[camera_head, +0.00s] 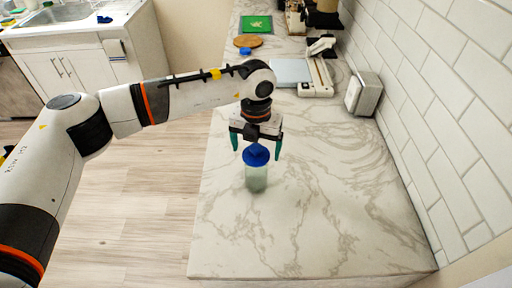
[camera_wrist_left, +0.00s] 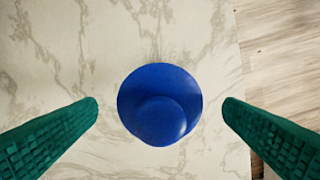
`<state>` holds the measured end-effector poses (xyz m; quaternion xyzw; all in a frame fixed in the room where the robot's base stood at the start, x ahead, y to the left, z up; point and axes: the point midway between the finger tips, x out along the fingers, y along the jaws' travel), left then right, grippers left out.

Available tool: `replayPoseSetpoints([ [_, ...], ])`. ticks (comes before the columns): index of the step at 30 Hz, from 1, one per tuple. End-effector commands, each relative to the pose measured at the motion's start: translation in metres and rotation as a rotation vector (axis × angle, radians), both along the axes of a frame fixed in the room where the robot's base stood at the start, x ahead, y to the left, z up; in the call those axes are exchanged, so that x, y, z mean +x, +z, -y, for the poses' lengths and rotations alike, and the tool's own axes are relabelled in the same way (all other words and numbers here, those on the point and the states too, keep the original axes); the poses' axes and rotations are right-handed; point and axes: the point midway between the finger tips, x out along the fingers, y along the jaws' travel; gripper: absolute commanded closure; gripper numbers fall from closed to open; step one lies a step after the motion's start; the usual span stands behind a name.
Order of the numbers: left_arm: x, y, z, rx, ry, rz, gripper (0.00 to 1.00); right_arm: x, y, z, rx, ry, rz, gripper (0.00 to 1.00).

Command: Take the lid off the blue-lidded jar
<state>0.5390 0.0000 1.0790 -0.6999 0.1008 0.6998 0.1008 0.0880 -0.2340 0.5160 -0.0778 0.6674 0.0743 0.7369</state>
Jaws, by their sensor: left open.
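The jar (camera_head: 257,179) stands upright on the marble counter, with a clear greenish body. Its round blue lid (camera_head: 256,155) is on top, and in the left wrist view the lid (camera_wrist_left: 159,104) covers the jar body from above. My left gripper (camera_head: 257,155) is open, pointing down over the jar, with one green finger on each side of the lid. In the left wrist view both fingertips of the left gripper (camera_wrist_left: 160,106) are apart from the lid, with a gap on each side. My right gripper is not in view.
The marble counter (camera_head: 310,220) is clear around the jar. A tiled wall (camera_head: 450,120) runs along its right side, with a metal box (camera_head: 363,93) against it. Farther back are a white device (camera_head: 318,75), a round wooden board (camera_head: 247,41) and a green mat (camera_head: 257,24).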

Motion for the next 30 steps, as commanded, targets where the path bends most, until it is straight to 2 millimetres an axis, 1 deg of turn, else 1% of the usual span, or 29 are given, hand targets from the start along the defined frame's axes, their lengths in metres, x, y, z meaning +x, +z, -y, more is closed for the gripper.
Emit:
replayPoseSetpoints([
  [3, 0.0, -0.006, 0.0, 0.0, -0.001, 0.0, 0.1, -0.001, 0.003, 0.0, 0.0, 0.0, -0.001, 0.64],
  [8, 0.0, -0.006, 0.0, 0.0, -0.001, 0.0, 0.1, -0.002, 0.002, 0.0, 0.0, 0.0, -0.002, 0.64],
  [9, 0.0, -0.006, 0.0, 0.0, -0.001, 0.0, 0.13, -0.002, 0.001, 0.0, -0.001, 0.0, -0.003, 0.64],
  [11, 0.0, -0.006, 0.0, 0.0, -0.001, 0.0, 0.23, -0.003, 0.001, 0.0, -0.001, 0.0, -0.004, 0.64],
  [12, 0.0, -0.006, 0.0, 0.0, -0.001, 0.0, 0.29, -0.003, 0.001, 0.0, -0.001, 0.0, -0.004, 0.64],
  [17, 0.0, -0.006, 0.0, 0.0, -0.001, 0.0, 0.55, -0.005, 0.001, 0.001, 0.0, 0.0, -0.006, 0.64],
  [18, 0.0, -0.006, 0.0, 0.0, -0.001, 0.0, 0.58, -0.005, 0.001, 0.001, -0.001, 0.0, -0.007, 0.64],
  [26, 0.0, -0.005, 0.0, 0.0, -0.001, 0.001, 0.58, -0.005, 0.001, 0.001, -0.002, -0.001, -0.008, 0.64],
  [29, 0.001, 0.0, 0.0, -0.001, -0.001, 0.002, 0.58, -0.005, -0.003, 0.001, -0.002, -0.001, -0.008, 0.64],
  [30, 0.001, 0.005, 0.0, -0.002, -0.001, 0.004, 0.58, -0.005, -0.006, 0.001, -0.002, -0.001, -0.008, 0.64],
])
